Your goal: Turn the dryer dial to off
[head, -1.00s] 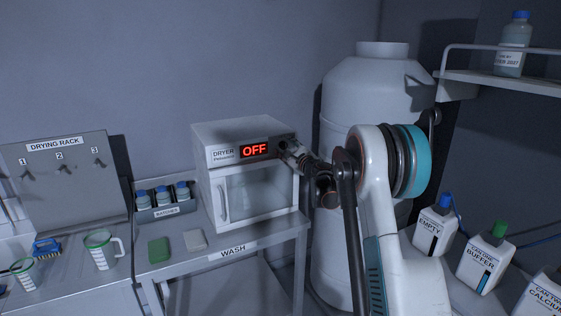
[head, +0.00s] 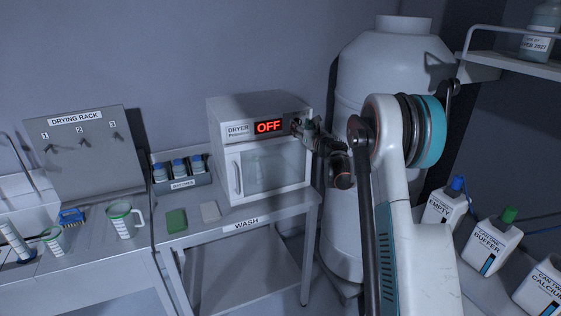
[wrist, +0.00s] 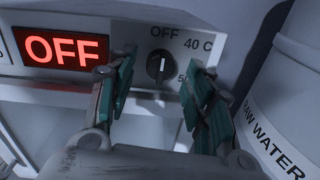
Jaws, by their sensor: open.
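The dryer (head: 262,150) is a white box with a glass door on the wash bench. Its red display (head: 268,126) reads OFF, and it reads OFF in the wrist view too (wrist: 62,48). In the wrist view the dark round dial (wrist: 159,67) has a pale pointer mark standing close to upright, towards the printed OFF; 40 C and a partly hidden 50 are printed to its right. My gripper (wrist: 157,80) is open, its green-padded fingers left and right of the dial with visible gaps. In the head view my gripper (head: 303,130) is at the panel's right end and hides the dial.
A large white tank (head: 350,210) stands right of the dryer. White cans (head: 487,243) stand at the right.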

